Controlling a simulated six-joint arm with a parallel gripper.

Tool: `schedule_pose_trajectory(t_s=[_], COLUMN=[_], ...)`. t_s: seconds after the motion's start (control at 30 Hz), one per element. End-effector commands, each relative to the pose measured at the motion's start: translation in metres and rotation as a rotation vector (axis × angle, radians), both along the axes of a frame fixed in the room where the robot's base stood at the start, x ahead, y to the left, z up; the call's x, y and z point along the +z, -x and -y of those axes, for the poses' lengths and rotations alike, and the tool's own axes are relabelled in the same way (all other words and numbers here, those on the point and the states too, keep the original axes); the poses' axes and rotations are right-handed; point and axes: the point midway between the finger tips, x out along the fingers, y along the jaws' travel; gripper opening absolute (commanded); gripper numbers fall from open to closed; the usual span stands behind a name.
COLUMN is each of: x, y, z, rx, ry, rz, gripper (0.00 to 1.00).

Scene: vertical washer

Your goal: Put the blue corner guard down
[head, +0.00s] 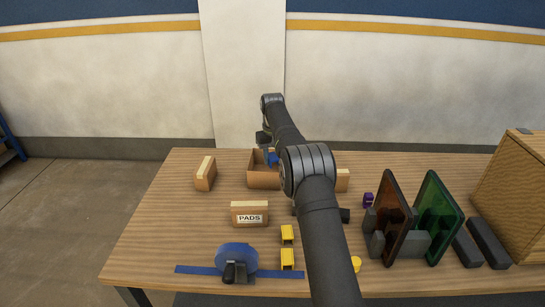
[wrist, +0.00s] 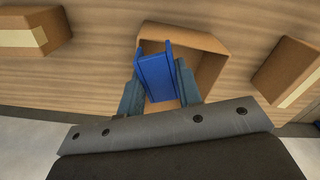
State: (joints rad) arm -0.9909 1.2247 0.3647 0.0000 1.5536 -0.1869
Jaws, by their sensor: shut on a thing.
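The blue corner guard (wrist: 156,76) is a channel-shaped piece between the two fingers of my gripper (wrist: 160,88) in the wrist view. My gripper is shut on it. Behind the guard in that view is an open cardboard box (wrist: 208,56), and the guard overlaps its opening. In the head view the blue guard (head: 273,158) shows at the opening of the box (head: 263,180), partly hidden by my arm. I cannot tell whether the guard touches the box floor.
Yellow pieces (head: 287,233) and a PADS box (head: 249,207) lie nearer on the table. A blue tape roll (head: 237,256) stands front left. Small cartons (head: 205,174) flank the open box. Tinted panels (head: 437,220) and a wooden crate (head: 515,195) stand at right.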

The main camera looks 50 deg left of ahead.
Motion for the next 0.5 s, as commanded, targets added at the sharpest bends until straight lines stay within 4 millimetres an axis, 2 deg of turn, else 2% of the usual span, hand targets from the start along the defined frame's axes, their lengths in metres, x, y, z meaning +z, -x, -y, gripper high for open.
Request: schedule_pose_trajectory(t_s=[0.5], x=[-0.0080], y=[-0.0004], z=[-0.0002], rx=[0.000], ry=[-0.002], rz=[0.001], gripper=[0.11])
